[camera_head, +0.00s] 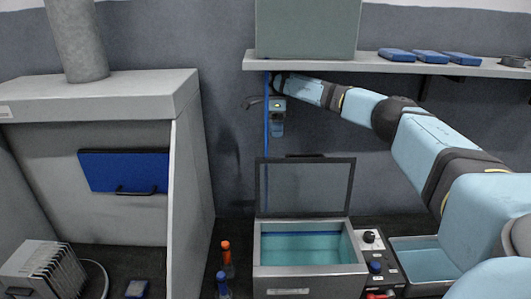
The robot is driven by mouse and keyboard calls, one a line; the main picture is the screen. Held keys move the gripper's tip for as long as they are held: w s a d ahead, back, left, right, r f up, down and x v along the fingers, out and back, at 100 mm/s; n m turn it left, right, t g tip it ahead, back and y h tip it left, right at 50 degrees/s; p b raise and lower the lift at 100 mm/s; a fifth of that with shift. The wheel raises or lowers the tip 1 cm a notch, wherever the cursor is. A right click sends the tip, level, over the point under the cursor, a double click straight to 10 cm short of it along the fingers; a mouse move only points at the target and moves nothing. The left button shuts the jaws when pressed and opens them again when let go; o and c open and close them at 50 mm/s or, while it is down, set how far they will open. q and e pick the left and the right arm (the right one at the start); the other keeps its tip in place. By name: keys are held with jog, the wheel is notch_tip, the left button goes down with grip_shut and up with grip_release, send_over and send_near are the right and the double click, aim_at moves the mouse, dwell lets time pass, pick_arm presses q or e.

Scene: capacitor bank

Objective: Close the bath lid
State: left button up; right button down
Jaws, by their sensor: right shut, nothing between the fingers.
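The bath (310,283) is a grey metal box with teal liquid inside, standing on the bench at lower centre. Its lid (305,186) is open and stands nearly upright along the bath's back edge. The lid is a dark frame with a see-through grey panel, and a dark handle (305,156) shows at its top edge. My left gripper is out of view.
A shelf (430,70) above carries a grey-green box (307,28) and blue blocks. A fume hood (185,190) stands at left, with orange-capped (226,247) and blue-capped (222,280) bottles beside the bath. A control panel (375,262) and second tray (425,262) are at right.

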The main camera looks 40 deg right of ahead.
aim_at(278, 162)
jog(key=p+x, duration=0.1)
jog(key=x, duration=0.7)
jog(key=shift+s+a+f+p, duration=0.1)
jog(key=shift+s+f+p, duration=0.15)
jog(key=shift+s+p, duration=0.1)
jog(key=shift+s+a+f, duration=0.15)
jog(key=shift+f, duration=0.35)
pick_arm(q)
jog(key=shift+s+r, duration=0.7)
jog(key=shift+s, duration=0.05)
